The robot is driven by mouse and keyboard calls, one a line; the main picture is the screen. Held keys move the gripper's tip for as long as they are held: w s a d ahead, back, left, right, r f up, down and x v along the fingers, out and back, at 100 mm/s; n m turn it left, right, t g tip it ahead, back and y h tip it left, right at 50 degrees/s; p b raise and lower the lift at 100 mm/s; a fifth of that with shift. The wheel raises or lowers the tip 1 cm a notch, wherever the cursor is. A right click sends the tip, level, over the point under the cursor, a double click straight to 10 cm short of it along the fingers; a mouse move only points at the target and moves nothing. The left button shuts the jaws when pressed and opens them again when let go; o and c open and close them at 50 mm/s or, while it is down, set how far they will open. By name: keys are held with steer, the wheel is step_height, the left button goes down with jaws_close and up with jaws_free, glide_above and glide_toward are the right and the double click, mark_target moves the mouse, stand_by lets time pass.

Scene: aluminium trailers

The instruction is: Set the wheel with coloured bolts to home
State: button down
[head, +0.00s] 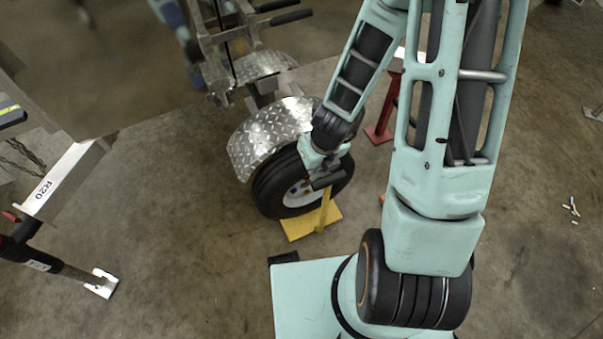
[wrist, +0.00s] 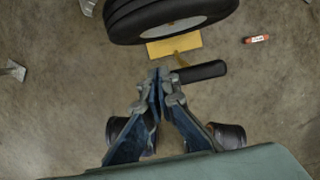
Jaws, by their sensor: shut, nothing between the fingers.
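A black-tyred wheel (head: 270,190) with a pale hub stands under a diamond-plate fender (head: 270,135) in the head view. Its tyre also shows at the top of the wrist view (wrist: 125,22).
A yellow stand (head: 300,228) is on the floor by the wheel. A small orange labelled cylinder (wrist: 257,39) lies right of it in the wrist view. A red stand (head: 378,134) is behind my arm. A trailer frame (head: 70,172) is at left.

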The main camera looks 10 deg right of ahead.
steer(key=w+a+f+b, duration=0.2)
steer(key=w+f+b, duration=0.2)
steer(key=f, duration=1)
steer(key=shift+w+a, duration=0.15)
steer(key=shift+w, duration=1.45)
